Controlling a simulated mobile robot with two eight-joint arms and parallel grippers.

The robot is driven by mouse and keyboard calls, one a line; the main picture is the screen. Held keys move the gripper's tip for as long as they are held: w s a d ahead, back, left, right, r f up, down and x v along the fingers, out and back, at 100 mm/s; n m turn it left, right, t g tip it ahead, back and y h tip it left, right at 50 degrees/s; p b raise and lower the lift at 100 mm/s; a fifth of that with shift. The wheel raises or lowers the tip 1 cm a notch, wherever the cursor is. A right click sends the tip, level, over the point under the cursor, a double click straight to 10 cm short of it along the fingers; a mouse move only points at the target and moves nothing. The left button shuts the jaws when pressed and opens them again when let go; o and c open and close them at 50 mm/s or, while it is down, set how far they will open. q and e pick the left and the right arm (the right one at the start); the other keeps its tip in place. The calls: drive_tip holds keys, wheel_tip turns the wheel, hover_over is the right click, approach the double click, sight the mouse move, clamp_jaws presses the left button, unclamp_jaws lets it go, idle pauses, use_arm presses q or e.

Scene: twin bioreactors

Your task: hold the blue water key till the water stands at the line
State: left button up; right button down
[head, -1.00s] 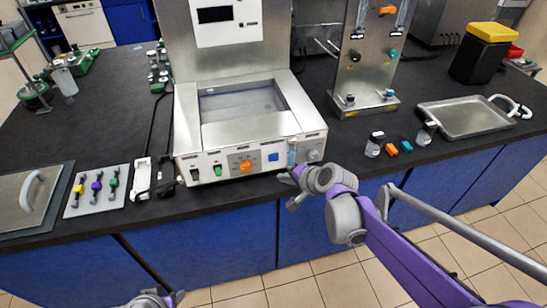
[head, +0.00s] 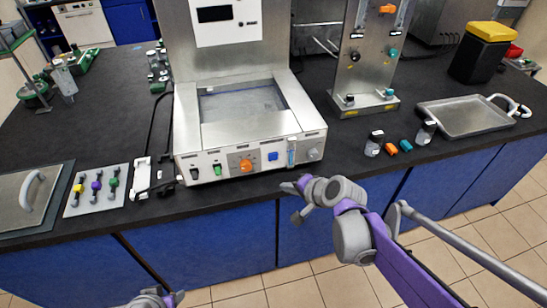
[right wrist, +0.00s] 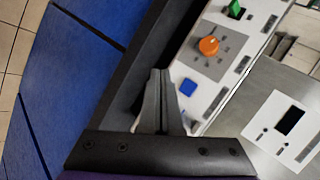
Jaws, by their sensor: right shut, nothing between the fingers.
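The blue water key (head: 272,157) is a small square button on the white front panel of the steel bath (head: 235,135). It also shows in the right wrist view (right wrist: 187,88). A narrow upright level tube (head: 291,153) with some blue in it stands right of the key; I cannot make out its line. My right gripper (head: 291,187) is shut and empty, in front of the panel, below and right of the key and apart from it. In the right wrist view its fingertips (right wrist: 160,74) are together beside the panel. Only part of my left gripper (head: 170,298) shows, at the bottom edge.
An orange knob (head: 246,166) and a green switch (head: 217,169) sit left of the key. Small bottles (head: 374,144) and a metal tray (head: 465,117) stand to the right. A plate with coloured valves (head: 97,190) lies at left. The space before the blue cabinets is free.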

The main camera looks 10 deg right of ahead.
drive_tip(key=shift+w, duration=0.3)
approach(270, 161)
drive_tip(key=shift+s+f+b+x, duration=0.1)
drive_tip(key=shift+f+x, duration=0.05)
drive_tip(key=shift+x, duration=0.7)
drive_tip(key=shift+s+f+b+x, duration=0.15)
drive_tip(key=shift+x, duration=0.65)
drive_tip(key=shift+s+f+b+x, duration=0.1)
drive_tip(key=shift+f+x, duration=0.05)
drive_tip(key=shift+x, duration=0.7)
drive_tip(key=shift+d, duration=0.2)
drive_tip(key=shift+w, duration=0.4)
drive_tip(key=shift+w, duration=0.4)
idle(0.4)
drive_tip(key=shift+s, duration=0.1)
idle(2.8)
drive_tip(key=shift+s, duration=0.75)
